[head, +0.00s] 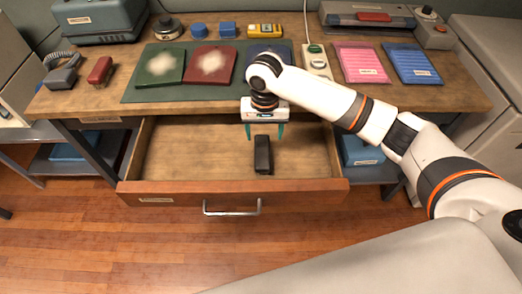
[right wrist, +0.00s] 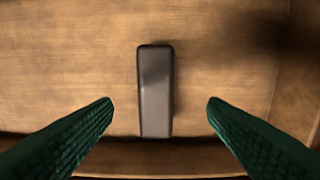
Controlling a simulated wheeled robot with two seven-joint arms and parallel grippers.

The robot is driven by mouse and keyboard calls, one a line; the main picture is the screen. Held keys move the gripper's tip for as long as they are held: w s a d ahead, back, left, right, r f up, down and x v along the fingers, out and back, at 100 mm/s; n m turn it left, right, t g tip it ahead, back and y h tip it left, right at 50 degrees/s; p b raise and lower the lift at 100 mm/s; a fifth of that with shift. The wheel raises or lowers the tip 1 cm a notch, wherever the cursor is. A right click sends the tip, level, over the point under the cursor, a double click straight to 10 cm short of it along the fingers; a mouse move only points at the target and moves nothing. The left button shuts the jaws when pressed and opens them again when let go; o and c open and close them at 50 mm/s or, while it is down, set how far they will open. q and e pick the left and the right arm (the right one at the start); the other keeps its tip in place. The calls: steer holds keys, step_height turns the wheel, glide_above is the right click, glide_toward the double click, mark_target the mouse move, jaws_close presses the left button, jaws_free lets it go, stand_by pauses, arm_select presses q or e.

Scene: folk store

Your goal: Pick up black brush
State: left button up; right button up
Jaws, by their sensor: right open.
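The black brush (head: 262,155) lies alone on the floor of the open drawer (head: 195,150), with its long side running front to back. In the right wrist view the brush (right wrist: 156,90) is a dark, narrow block, upright in the picture, between and beyond the two green fingers. My right gripper (head: 264,133) is above the drawer, just over the far end of the brush. It is open and empty, with a finger on each side of the brush and apart from it. My left gripper is not in view.
The drawer front (head: 170,193) with its metal handle (head: 232,208) sticks out from the workbench (head: 100,103). On the bench are a red stapler-like item (head: 101,70), dusted boards on a green mat (head: 140,92), pink pads (head: 361,62) and blue pads (head: 411,63). The drawer's left side is bare.

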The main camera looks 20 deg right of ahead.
mark_target(262, 150)
step_height(262, 150, down, 2)
steer(key=shift+s+f, duration=0.1)
steer(key=shift+f, duration=0.45)
steer(key=f, duration=0.4)
steer(key=shift+s+a+f, duration=0.1)
steer(key=shift+s+a, duration=0.1)
steer(key=shift+a, duration=0.15)
steer(key=shift+f+b, duration=0.3)
steer(key=shift+f, duration=0.25)
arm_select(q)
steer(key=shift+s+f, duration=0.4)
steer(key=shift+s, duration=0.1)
arm_select(e)
steer(key=c, duration=1.1)
